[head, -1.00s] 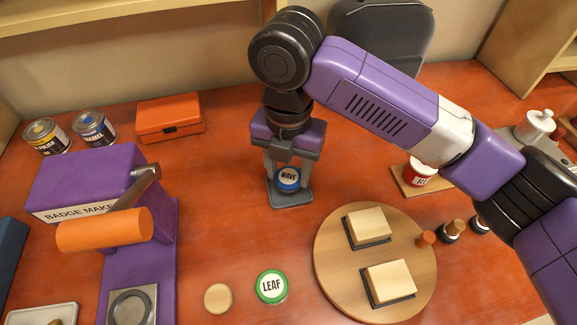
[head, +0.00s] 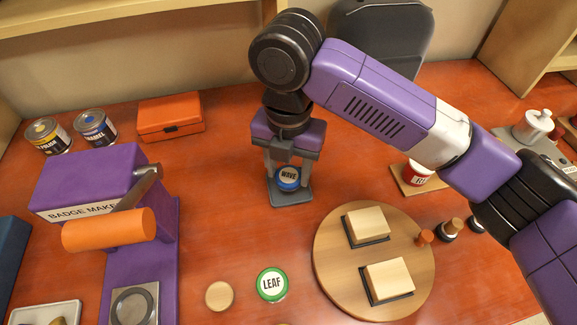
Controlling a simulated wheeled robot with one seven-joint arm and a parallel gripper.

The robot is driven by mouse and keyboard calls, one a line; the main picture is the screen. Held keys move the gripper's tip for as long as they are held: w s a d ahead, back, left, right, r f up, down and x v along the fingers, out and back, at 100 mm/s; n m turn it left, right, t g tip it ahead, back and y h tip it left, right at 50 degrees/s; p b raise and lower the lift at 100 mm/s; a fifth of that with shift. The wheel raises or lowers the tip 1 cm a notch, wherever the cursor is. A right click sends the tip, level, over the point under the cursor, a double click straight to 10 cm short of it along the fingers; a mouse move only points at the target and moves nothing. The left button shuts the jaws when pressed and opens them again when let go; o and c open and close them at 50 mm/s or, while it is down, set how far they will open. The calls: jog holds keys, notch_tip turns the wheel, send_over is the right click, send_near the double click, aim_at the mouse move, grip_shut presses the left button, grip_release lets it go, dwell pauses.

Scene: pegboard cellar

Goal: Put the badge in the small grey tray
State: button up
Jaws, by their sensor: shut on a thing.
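A round blue badge marked WAVE (head: 288,178) is between the two fingers of my gripper (head: 287,173), which is shut on it. The badge's face is turned towards the camera. The small grey tray (head: 291,200) is directly under the badge and gripper, near the middle of the table. Whether the badge touches the tray floor I cannot tell. A second round badge, green-rimmed and marked LEAF (head: 271,284), lies on the table in front.
A purple badge maker (head: 90,180) with an orange handle stands at left. A round wooden board (head: 335,262) with two blocks is at right. A wooden disc (head: 219,296) lies beside the LEAF badge. An orange box (head: 170,115) and paint tins (head: 95,128) stand behind.

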jog(key=shift+f, duration=0.8)
dwell(1.4)
jog(key=shift+p, duration=0.4)
dwell(0.4)
jog(key=o, duration=1.6)
jog(key=shift+c, duration=0.2)
jog(key=shift+r, duration=0.1)
jog(key=shift+r+p, duration=3)
jog(key=shift+r, duration=0.45)
